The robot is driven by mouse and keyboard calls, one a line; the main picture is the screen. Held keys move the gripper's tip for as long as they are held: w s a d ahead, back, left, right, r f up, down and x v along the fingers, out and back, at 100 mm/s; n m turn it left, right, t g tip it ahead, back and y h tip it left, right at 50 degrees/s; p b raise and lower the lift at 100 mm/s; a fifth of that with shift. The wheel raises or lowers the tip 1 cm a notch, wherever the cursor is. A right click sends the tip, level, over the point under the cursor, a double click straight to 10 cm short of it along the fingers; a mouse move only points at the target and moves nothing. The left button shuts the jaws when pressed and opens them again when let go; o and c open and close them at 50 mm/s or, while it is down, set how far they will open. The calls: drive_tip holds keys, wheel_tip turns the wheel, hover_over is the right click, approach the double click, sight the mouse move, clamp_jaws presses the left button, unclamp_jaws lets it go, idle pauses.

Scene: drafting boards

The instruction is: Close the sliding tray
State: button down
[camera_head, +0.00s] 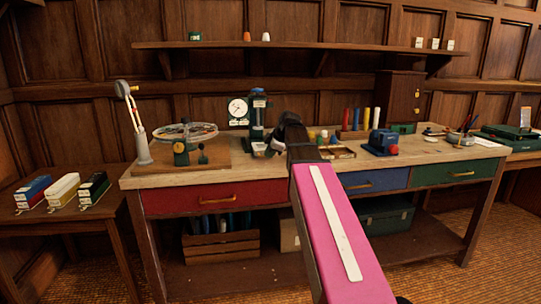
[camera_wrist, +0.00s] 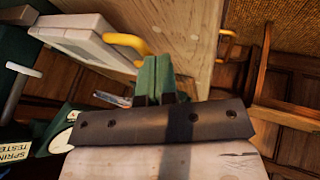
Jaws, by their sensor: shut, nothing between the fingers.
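In the wrist view, a pale grey flat piece (camera_wrist: 88,38) with a yellow handle (camera_wrist: 127,46) lies at the upper left; it looks like the sliding tray. How far it stands out cannot be told. My gripper (camera_wrist: 153,80) shows as two green fingers pressed together, empty, close beside the handle. I cannot tell whether they touch it. In the head view, my pink arm reaches to the bench beside the green spring tester (camera_head: 258,112). My arm and its dark wrist hide the fingers and the tray there.
The workbench top (camera_head: 220,178) holds a round instrument on a wooden base (camera_head: 205,165), a blue device (camera_head: 382,143) and a small wooden tray of parts (camera_head: 343,154). Red (camera_head: 215,197), blue (camera_head: 372,180) and green (camera_head: 452,172) drawers sit below. A wall shelf (camera_head: 300,46) runs above.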

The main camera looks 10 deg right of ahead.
sight(262, 144)
drive_tip(key=w, duration=1.5)
drive_tip(key=shift+r, duration=0.1)
